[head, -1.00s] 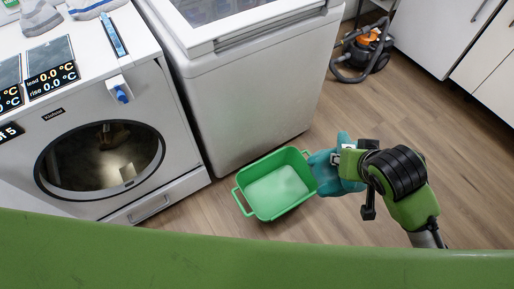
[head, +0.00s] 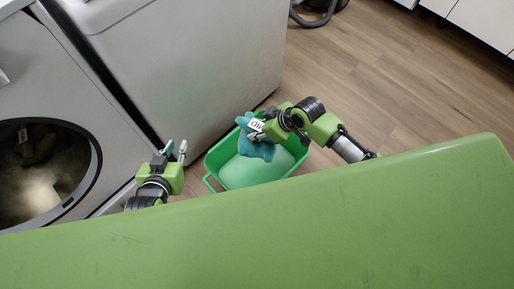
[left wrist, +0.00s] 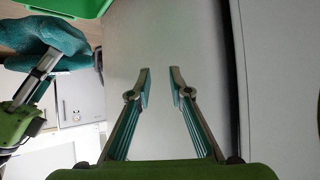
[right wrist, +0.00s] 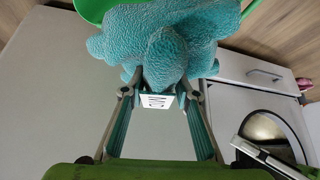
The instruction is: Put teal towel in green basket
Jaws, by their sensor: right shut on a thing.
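The teal towel (head: 258,148) is bunched up in my right gripper (head: 262,128), over the far part of the green basket (head: 212,163) in the head view. In the right wrist view the towel (right wrist: 160,45) hangs between the fingertips (right wrist: 160,90), with a white tag at the grip. The basket stands on the floor; its rim (right wrist: 92,8) shows behind the towel. I cannot tell whether the towel touches the basket. My left gripper (head: 176,152) is open and empty, left of the basket. Its fingers (left wrist: 160,88) are apart in the left wrist view.
A white washing machine (head: 45,110) with a round door stands at the left. A white appliance (head: 190,60) stands right behind the basket. Wooden floor (head: 380,90) is free to the right. A vacuum cleaner (head: 318,12) is at the top.

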